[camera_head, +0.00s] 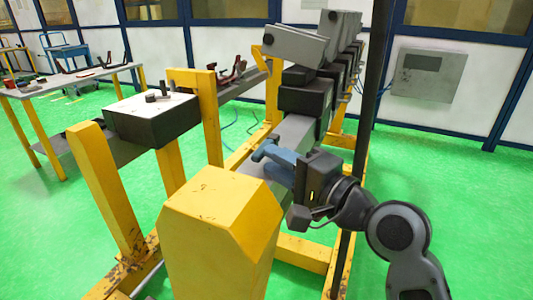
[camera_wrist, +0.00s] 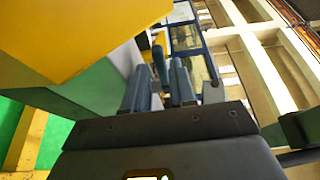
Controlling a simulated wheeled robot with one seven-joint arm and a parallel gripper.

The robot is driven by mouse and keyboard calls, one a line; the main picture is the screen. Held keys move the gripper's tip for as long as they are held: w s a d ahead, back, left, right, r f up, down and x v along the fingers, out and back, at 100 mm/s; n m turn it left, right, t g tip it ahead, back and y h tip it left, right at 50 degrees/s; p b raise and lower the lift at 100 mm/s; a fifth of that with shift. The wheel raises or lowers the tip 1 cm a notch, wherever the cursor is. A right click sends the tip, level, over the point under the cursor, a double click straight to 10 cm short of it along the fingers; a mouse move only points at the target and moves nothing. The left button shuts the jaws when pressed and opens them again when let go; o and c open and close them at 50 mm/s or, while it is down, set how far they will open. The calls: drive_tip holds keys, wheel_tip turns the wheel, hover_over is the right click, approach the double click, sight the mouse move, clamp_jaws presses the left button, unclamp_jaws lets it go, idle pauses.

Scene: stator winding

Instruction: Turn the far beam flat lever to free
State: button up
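My gripper (camera_head: 263,153), with blue-grey fingers and a dark body, is in the middle of the head view, at the near part of a long grey beam (camera_head: 294,134). In the wrist view, the two blue-grey fingers (camera_wrist: 160,85) stand apart with a gap between them. A narrow blue-grey upright piece (camera_wrist: 158,61) shows just beyond the gap; I cannot tell whether it is a lever or whether the fingers touch it. No flat lever can be made out clearly in the head view, where the gripper hides part of the beam.
A yellow post (camera_head: 220,215) stands close in front of the beam, and its yellow surface also fills the wrist view's upper left (camera_wrist: 75,35). Black blocks (camera_head: 306,98) with grey tops sit farther along the beam. A black box (camera_head: 150,120) stands at left. Green floor is open at right.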

drive_tip(key=shift+x, duration=1.5)
clamp_jaws()
